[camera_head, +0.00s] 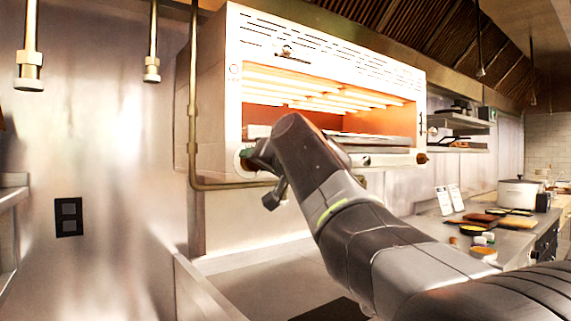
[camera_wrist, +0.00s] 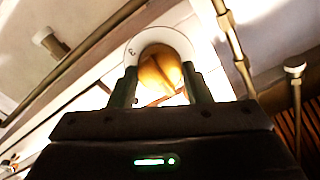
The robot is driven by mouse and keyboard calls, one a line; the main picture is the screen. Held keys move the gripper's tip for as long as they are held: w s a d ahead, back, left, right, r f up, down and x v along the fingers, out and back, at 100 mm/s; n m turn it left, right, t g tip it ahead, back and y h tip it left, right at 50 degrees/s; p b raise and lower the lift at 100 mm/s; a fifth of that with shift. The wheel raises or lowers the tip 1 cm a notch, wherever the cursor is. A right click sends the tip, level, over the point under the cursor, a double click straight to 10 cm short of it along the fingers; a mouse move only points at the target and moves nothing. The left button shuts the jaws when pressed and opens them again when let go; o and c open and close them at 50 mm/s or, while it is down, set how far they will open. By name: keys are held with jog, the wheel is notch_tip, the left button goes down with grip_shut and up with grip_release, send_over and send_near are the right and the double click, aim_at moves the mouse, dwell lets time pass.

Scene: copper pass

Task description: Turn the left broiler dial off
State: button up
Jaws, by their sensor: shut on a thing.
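The broiler (camera_head: 330,35) is a pale wall-hung box in the head view, with its heating bars glowing orange. Its left dial (camera_wrist: 158,66) shows in the wrist view as a round copper-coloured knob with a raised grip on a white ring with a dark mark. My gripper (camera_wrist: 160,84) is shut on this dial, one finger on each side. In the head view, my gripper (camera_head: 250,161) is at the broiler's lower left corner, and my arm covers much of the front there. The dial is mostly hidden in that view.
A second copper-coloured dial (camera_head: 421,158) is at the broiler's lower right. A brass pipe (camera_head: 193,110) runs down close to the left of my gripper and bends under the broiler. A counter (camera_head: 440,222) at right holds a pot (camera_head: 520,193), boards and small bowls.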

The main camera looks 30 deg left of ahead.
jog(key=o, duration=1)
jog(key=v, duration=1.3)
jog(key=shift+s+d+b, duration=0.25)
jog(key=shift+d+b, duration=0.05)
jog(key=shift+b, duration=0.05)
jog(key=x, duration=1.4)
jog(key=shift+p, duration=0.4)
